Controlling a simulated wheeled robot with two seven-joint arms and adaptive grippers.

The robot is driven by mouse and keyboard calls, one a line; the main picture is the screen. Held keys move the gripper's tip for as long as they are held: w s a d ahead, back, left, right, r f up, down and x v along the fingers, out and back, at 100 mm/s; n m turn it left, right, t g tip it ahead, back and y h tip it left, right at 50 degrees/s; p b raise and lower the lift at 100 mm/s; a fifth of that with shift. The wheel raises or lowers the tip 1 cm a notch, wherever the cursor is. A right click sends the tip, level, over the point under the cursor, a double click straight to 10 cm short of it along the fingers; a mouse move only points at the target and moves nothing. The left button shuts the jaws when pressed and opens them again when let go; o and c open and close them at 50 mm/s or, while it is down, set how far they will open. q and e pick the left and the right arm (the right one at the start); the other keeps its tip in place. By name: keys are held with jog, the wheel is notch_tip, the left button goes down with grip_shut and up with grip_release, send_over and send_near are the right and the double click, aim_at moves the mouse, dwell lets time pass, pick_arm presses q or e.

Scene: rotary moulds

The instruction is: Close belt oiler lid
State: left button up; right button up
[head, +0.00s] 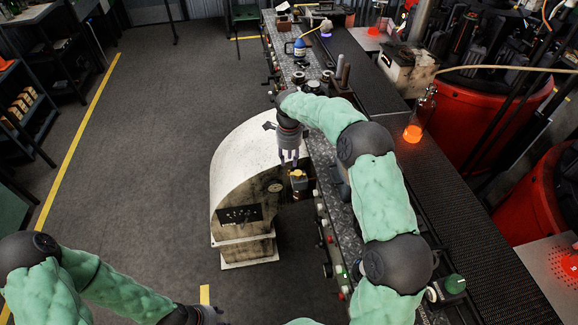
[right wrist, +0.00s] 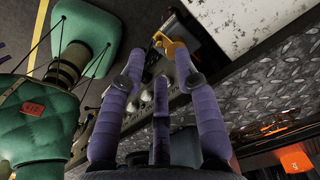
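A small dark box with an orange-yellow top part (head: 297,174) sits between the white curved machine and the belt edge in the head view; it appears to be the belt oiler with its lid. In the right wrist view an orange-yellow piece (right wrist: 177,53) shows just beyond my fingertips. Whether the lid stands open is too small to tell. My right gripper (head: 289,158) points down just above it, fingers apart, with nothing seen held. Its purple fingers also show spread in the right wrist view (right wrist: 158,62). My left gripper (head: 207,314) is only partly in view at the bottom edge.
The white curved machine (head: 240,165) stands close left of my right gripper. A long metal-edged belt line (head: 345,225) runs under my right arm, with bottles and cylinders farther back. Red drums (head: 478,115) stand at right. The grey floor (head: 140,150) at left is clear.

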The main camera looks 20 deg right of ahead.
notch_tip(320, 180, up, 6)
jog(key=shift+r, duration=0.2)
jog(key=shift+f, duration=0.1)
dwell(0.4)
jog(key=s+a+f+n+y, duration=0.1)
jog(key=s+a+f+n, duration=0.25)
jog(key=f, duration=0.35)
jog(key=s+a+f+n+y, duration=0.1)
jog(key=s+a+f+n, duration=0.25)
jog(key=f, duration=0.35)
jog(key=s+a+f+n+y, duration=0.1)
jog(key=s+a+f+n, duration=0.1)
jog(key=a+f+n, duration=0.45)
jog(key=s+a+f+n, duration=0.2)
jog(key=s+f, duration=0.1)
jog(key=s, duration=0.5)
jog(key=s+a+f+n, duration=0.2)
jog(key=s+f+n, duration=0.1)
jog(key=s, duration=0.5)
jog(key=s+a+f+n+y, duration=0.1)
jog(key=s+a+f+n, duration=0.1)
jog(key=s, duration=0.6)
notch_tip(320, 180, down, 2)
jog(key=shift+f+n, duration=0.1)
jog(key=shift+n, duration=0.35)
